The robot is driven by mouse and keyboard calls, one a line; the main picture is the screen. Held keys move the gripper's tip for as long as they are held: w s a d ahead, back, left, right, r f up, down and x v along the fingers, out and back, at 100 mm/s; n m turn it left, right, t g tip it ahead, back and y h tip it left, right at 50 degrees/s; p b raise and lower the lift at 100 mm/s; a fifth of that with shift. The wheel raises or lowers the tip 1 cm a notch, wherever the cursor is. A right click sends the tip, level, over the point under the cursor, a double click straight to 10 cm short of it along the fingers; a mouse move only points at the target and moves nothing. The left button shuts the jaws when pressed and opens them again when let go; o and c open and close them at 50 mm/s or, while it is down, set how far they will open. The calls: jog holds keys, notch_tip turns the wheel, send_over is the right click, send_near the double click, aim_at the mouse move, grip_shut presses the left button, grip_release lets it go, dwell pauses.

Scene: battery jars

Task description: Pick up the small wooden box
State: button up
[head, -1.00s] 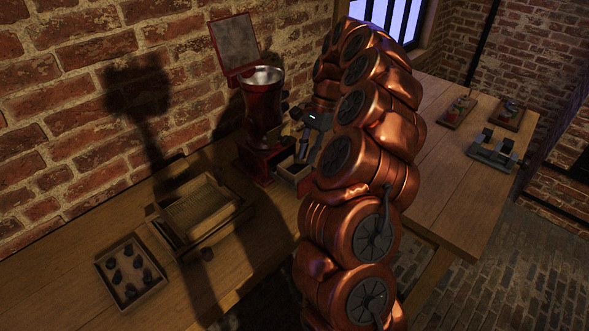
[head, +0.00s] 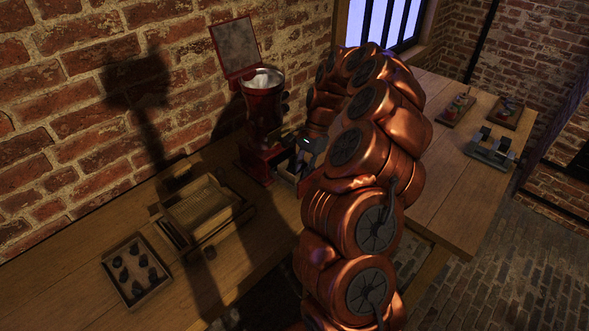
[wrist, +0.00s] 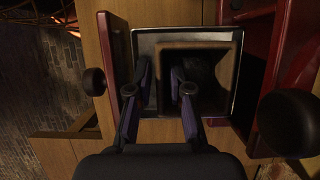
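The small wooden box (wrist: 201,47) is an open, dark-brown square box. In the wrist view it sits inside a metal-lined drawer (wrist: 146,42) with a red front panel (wrist: 118,62) and a dark knob. My gripper (wrist: 161,76) is open over the drawer. One finger is on the left, outside the box's left wall, and the other is over the box's inside, so that wall lies between them. I see no clear contact. In the head view my gripper (head: 306,152) is low at the drawer (head: 284,174), and my arm hides much of it.
The red grinder (head: 262,118), with a metal bowl and raised lid, stands behind the drawer. A slatted wooden tray (head: 243,211) and a box of dark pieces (head: 168,279) lie to the left. Small items sit on the right table (head: 450,185).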

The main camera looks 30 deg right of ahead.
jog(key=shift+c, duration=0.4)
grip_shut()
jog(key=shift+r, duration=0.15)
